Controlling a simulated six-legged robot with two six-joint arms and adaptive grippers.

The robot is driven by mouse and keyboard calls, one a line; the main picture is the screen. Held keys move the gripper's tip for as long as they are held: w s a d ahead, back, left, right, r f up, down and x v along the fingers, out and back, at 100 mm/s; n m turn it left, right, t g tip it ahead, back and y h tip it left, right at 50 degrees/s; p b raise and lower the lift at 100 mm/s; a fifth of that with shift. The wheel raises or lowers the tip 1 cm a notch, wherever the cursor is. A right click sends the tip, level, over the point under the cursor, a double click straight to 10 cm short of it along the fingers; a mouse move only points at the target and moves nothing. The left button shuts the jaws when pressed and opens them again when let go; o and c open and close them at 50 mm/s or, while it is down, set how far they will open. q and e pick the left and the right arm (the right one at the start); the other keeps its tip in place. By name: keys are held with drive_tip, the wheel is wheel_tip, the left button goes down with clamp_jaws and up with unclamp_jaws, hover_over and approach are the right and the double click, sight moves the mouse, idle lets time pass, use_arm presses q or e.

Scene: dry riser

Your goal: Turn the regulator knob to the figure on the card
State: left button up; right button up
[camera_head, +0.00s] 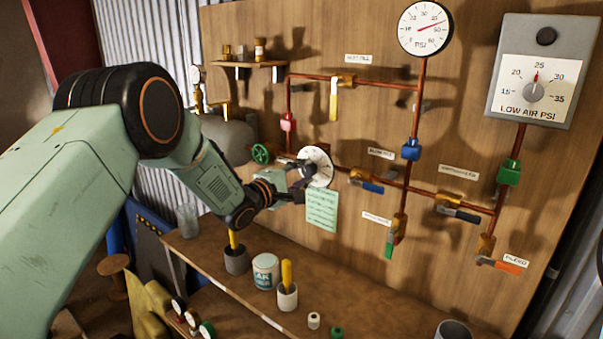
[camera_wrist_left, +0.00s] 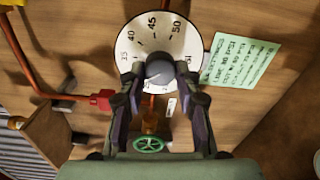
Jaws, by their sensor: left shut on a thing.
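The regulator dial (camera_head: 319,156) is a white round plate on the wooden board. In the left wrist view the dial (camera_wrist_left: 131,45) carries figures including 35, 40, 45 and 50. The round grey regulator knob (camera_wrist_left: 159,71) sits at its centre. My left gripper (camera_head: 303,178) reaches the dial from the left. In the left wrist view its two fingers (camera_wrist_left: 160,78) are shut on the knob, one on each side. The pale green card (camera_head: 321,208) hangs just below the dial. Its lines of writing are too small to read surely. My right gripper does not show.
Red pipes with coloured valve levers (camera_head: 366,183) run right of the dial. A green handwheel (camera_head: 260,153) is close left of the gripper. A PSI gauge (camera_head: 425,28) and a LOW AIR PSI box (camera_head: 545,75) are higher up. Pots and a can (camera_head: 265,272) stand on the bench below.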

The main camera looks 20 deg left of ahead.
use_arm(q)
drive_tip(key=shift+w+r, duration=0.1)
drive_tip(key=shift+r, duration=0.15)
drive_tip(key=o, duration=1.2)
drive_tip(key=shift+f, duration=0.2)
drive_tip(key=shift+c, duration=0.2)
drive_tip(key=v, duration=1.2)
